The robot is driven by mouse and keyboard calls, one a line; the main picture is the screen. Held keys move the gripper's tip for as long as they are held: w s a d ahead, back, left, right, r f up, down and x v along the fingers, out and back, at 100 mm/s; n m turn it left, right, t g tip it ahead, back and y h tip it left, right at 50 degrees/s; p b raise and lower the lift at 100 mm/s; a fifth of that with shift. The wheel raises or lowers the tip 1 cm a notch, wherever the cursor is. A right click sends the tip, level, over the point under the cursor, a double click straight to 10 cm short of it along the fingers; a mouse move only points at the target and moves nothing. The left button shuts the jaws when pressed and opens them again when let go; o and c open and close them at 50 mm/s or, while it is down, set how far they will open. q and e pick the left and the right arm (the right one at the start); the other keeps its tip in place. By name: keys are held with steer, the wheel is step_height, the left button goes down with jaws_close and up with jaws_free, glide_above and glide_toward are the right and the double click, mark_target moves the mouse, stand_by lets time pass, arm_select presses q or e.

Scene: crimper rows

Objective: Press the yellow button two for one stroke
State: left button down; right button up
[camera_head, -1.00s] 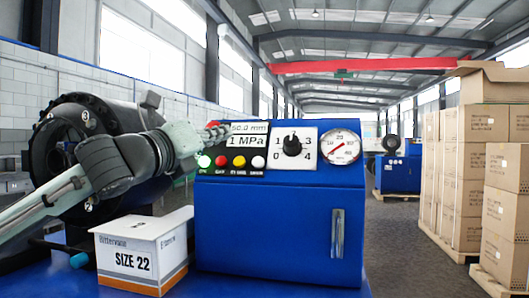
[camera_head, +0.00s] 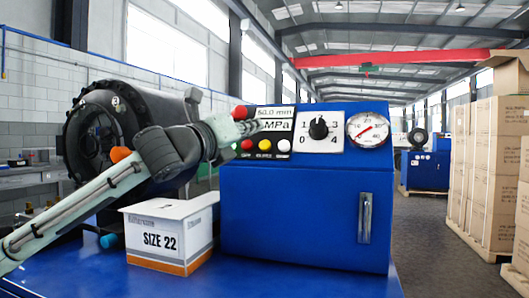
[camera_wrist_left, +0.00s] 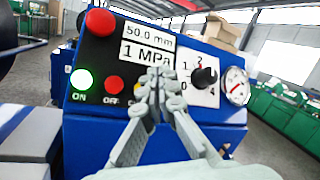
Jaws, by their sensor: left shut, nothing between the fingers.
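The yellow button (camera_head: 265,145) sits in the button row of the blue crimper's control panel, between a red button (camera_head: 247,145) and a white button (camera_head: 284,145). My left gripper (camera_head: 257,126) is shut and empty, its fingertips in front of the display, just above the yellow button in the head view. In the left wrist view the shut fingers (camera_wrist_left: 160,78) cover most of the yellow button and the white one; a lit green ON button (camera_wrist_left: 81,79) and the red OFF button (camera_wrist_left: 113,84) show to their left. Contact cannot be told. My right gripper is not in view.
A red knob (camera_wrist_left: 100,22) sits above the buttons. A dial (camera_head: 318,128) and a gauge (camera_head: 368,130) are to the right. A SIZE 22 box (camera_head: 170,236) stands below my left arm, before the dark round crimping head (camera_head: 100,135). Stacked cartons (camera_head: 485,170) stand far right.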

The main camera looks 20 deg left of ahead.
mark_target(265, 145)
arm_select(q)
steer(key=shift+w+d+f, duration=0.1)
steer(key=shift+w+f, duration=0.45)
steer(key=shift+w, duration=0.25)
steer(key=shift+w+f, duration=0.5)
steer(key=shift+w, duration=0.3)
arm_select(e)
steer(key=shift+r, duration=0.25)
arm_select(q)
steer(key=shift+p, duration=0.3)
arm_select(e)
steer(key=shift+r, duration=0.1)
arm_select(q)
steer(key=shift+w+f, duration=0.25)
steer(key=shift+w, duration=0.1)
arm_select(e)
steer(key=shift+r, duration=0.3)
